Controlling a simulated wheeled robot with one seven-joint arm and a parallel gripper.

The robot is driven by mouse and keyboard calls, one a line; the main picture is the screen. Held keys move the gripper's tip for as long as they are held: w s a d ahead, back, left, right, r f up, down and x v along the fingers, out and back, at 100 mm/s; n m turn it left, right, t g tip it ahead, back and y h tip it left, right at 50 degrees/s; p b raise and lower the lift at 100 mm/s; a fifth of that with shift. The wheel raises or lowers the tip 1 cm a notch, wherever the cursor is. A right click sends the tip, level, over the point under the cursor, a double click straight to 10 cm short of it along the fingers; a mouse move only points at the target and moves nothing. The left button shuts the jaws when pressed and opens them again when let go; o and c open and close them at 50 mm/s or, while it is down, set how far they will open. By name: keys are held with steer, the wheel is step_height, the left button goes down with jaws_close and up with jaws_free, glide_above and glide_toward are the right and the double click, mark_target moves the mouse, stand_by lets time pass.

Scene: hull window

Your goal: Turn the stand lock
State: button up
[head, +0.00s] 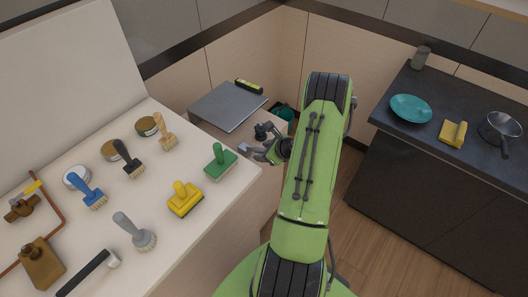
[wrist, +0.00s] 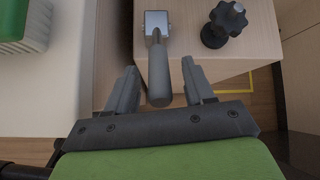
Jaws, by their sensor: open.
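A grey lever handle (wrist: 159,75) with a square metal plate (wrist: 156,21) sits on a light wooden stand (wrist: 260,45) in the wrist view. A black lobed knob (wrist: 224,22) stands on the same surface, to the right of the lever. I cannot tell which of the two is the stand lock. My gripper (wrist: 160,87) is open, with one finger on each side of the lever's rounded end; contact is not clear. In the head view my gripper (head: 262,148) is by the stand's near side, below the black knob (head: 262,131). The fingers partly hide the lever there.
A grey flat plate (head: 228,105) lies behind the knob. A green brush (head: 220,162) stands near the edge of the white counter (head: 215,222) on the left, with several other brushes and tins. A dark counter (head: 385,118) with a teal plate (head: 411,107) is on the right.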

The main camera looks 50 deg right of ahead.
steer(key=shift+w+f, duration=0.1)
steer(key=shift+f, duration=0.05)
jaws_close()
stand_by(0.4)
